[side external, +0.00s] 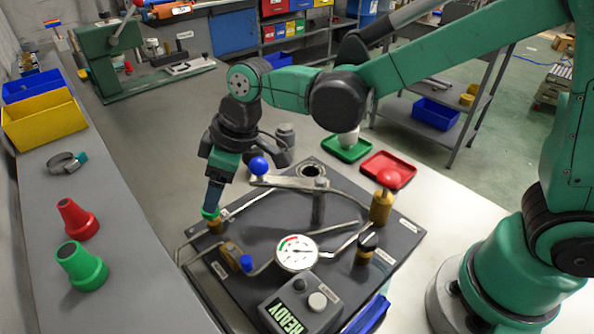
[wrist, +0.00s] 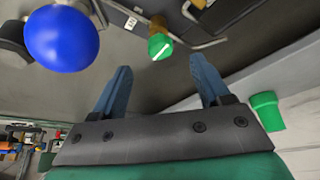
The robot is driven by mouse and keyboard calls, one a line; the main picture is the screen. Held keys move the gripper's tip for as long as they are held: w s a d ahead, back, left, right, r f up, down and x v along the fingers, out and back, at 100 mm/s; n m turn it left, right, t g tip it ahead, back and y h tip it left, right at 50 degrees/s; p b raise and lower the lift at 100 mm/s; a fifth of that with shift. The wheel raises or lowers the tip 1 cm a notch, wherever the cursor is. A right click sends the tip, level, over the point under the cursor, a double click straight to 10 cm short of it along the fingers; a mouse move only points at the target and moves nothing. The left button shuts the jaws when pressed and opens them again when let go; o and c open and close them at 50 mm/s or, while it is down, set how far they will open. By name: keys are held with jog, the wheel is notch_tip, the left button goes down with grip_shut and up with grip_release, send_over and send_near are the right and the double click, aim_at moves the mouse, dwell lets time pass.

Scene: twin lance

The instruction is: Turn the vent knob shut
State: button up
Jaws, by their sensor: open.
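My gripper (side external: 213,203) points down just above this knob. In the wrist view its blue fingers (wrist: 160,68) are spread, with the knob lying beyond the tips and between them. I cannot tell whether the fingers touch it.
A lever with a blue ball (side external: 259,166) rises close beside my gripper; the ball looms in the wrist view (wrist: 62,38). Red and green funnels (side external: 82,268) stand left.

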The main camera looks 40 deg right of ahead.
jog(key=shift+x, duration=2.2)
grip_shut()
